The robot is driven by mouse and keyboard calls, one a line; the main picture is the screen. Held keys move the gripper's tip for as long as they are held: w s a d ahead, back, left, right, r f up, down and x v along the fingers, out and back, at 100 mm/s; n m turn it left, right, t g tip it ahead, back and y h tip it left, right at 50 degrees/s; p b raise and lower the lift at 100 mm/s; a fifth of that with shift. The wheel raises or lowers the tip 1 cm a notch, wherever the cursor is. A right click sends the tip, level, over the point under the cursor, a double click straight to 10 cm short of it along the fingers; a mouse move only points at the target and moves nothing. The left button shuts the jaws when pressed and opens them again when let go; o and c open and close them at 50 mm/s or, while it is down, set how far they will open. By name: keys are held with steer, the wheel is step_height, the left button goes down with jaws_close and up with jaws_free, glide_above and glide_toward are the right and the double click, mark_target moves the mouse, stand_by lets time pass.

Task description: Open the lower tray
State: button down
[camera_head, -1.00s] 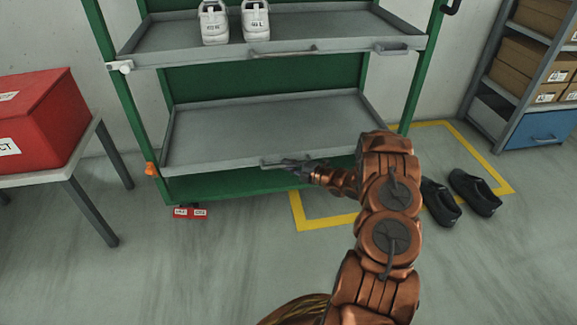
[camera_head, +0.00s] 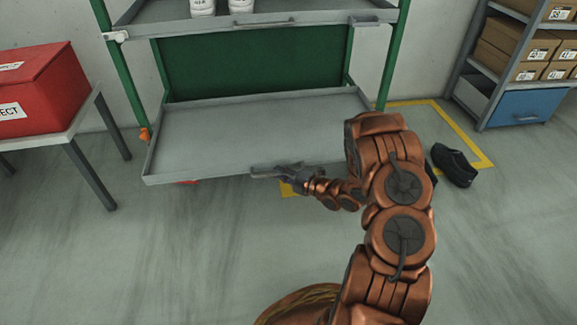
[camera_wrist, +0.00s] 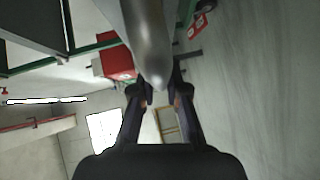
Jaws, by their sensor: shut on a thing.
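The lower tray (camera_head: 240,127) is a wide, empty grey tray on the green rack (camera_head: 240,62). It is slid out toward me, its front standing well forward of the green back panel. Its handle (camera_head: 268,171) is a grey bar on the front edge. My gripper (camera_head: 289,170) is at the right part of this handle, shut on it. In the wrist view my gripper's fingers (camera_wrist: 160,95) close around the rounded end of the grey handle (camera_wrist: 150,60). The fingertips are partly hidden by it.
The upper tray (camera_head: 290,22) holds white shoes (camera_head: 240,6) and is in. A red box (camera_head: 35,88) stands on a table (camera_head: 75,118) at the left. A black shoe (camera_head: 453,166) lies on the floor at the right, near the shelf (camera_head: 478,85). The floor in front is clear.

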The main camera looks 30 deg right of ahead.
steer(key=shift+s+a+b, duration=0.15)
steer(key=shift+s+a, duration=0.1)
steer(key=shift+s, duration=0.7)
steer(key=shift+s+a+b, duration=0.15)
steer(key=shift+s+a, duration=0.05)
steer(key=shift+s, duration=0.75)
steer(key=c, duration=1.2)
jaws_free()
steer(key=shift+a, duration=0.15)
steer(key=shift+v, duration=6)
steer(key=shift+r, duration=0.1)
